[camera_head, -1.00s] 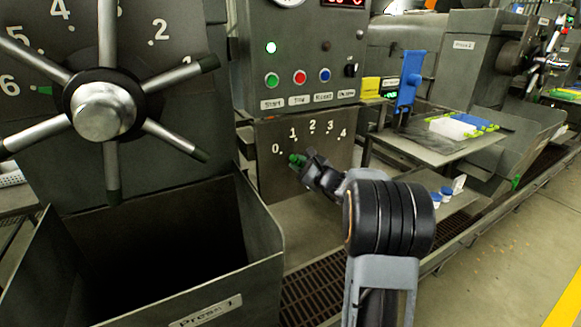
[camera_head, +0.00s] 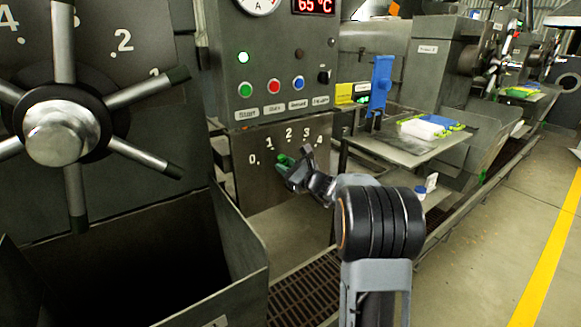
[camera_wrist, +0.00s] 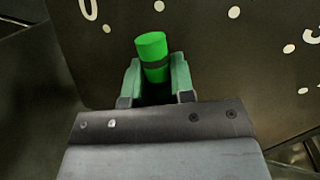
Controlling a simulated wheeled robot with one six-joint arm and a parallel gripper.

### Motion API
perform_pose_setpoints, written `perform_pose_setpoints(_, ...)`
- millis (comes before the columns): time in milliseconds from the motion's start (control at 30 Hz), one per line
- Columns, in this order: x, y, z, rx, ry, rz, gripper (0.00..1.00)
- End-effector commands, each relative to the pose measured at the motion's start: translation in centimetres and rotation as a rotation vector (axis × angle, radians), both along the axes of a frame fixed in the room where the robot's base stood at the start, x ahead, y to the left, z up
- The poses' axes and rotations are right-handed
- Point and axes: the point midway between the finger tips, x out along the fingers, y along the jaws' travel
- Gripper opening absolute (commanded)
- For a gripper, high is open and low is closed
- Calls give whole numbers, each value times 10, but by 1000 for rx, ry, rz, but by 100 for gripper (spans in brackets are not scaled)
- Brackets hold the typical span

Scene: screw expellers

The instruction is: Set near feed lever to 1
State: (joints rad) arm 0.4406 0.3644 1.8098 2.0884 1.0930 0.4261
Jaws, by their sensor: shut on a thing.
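The near feed lever ends in a green cylindrical grip (camera_wrist: 151,46) with a dark band. In the head view, the grip (camera_head: 284,160) is in front of a dark plate (camera_head: 262,192) marked 0 to 4. It appears below and right of the 1 there, below the 2; the exact setting cannot be told. My gripper (camera_head: 292,163) is shut on the grip, with one green-sided finger on each side in the wrist view (camera_wrist: 155,72). The lever's shaft and pivot are hidden.
A control box (camera_head: 280,65) with lit buttons is above the plate. A large spoked wheel (camera_head: 58,132) and an open dark bin (camera_head: 235,255) are at left. A side table (camera_head: 395,150) bears a white block and blue items. Clear floor (camera_head: 480,260) lies at right.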

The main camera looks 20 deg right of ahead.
Motion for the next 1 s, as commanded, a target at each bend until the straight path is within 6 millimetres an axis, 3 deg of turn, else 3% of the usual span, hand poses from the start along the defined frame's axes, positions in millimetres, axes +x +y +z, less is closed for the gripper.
perform_pose_setpoints(167,0,0,-1,0,1,-2,0)
perform_pose_setpoints(200,0,0,-1,0,1,-2,27)
perform_pose_setpoints(433,0,-1,0,-1,1,-2,48)
perform_pose_setpoints(767,-5,-4,-1,-2,0,-4,48)
perform_pose_setpoints(1000,-41,-22,-5,-2,1,-7,48)
